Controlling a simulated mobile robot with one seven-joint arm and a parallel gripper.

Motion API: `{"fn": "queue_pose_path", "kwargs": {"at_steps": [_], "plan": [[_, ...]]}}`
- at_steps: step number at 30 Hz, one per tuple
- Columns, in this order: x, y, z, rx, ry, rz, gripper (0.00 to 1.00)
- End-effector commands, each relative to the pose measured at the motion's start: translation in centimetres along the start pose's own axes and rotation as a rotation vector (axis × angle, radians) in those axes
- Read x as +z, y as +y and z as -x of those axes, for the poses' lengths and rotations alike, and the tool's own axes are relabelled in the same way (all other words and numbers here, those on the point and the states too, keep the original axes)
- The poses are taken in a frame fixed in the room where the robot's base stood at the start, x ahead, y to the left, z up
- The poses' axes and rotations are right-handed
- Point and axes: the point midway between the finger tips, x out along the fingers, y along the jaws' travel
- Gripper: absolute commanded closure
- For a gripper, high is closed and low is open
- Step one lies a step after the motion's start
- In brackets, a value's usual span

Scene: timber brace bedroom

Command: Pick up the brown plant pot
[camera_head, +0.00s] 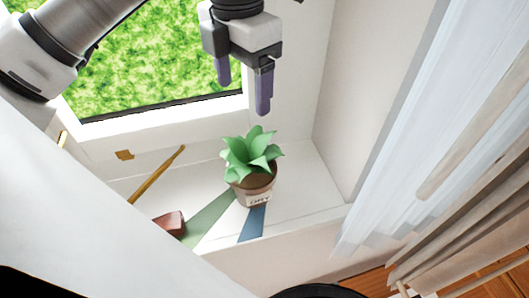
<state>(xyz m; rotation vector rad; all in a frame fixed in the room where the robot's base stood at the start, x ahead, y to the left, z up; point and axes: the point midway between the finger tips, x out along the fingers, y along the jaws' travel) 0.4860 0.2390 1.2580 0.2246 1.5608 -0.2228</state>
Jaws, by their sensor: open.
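The brown plant pot (254,191) stands upright on the white window sill, with a green leafy plant (250,153) in it and a pale label on its front. My gripper (243,88) is open and empty. Its two purple-grey fingers point down above the plant, apart from the leaves, in front of the window.
On the sill (303,185), a green strip (208,218) and a blue strip (252,224) lie by the pot. A reddish-brown block (170,223) and a thin wooden stick (158,174) are to the left. Pale curtains (405,120) hang at right.

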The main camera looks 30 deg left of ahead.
Motion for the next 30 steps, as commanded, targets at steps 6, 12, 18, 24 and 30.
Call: {"fn": "queue_pose_path", "kwargs": {"at_steps": [6, 12, 18, 24, 30], "plan": [[-0.1, -0.1, -3.8, -0.003, 0.002, -0.002, 0.26], [0.0, -0.1, -7.6, -0.001, 0.000, -0.001, 0.26], [0.0, -0.1, -8.6, -0.001, -0.001, -0.001, 0.26], [-0.2, -0.1, -10.5, -0.002, 0.001, -0.001, 0.26], [-0.2, -0.2, -13.5, -0.002, 0.000, -0.002, 0.26]]}}
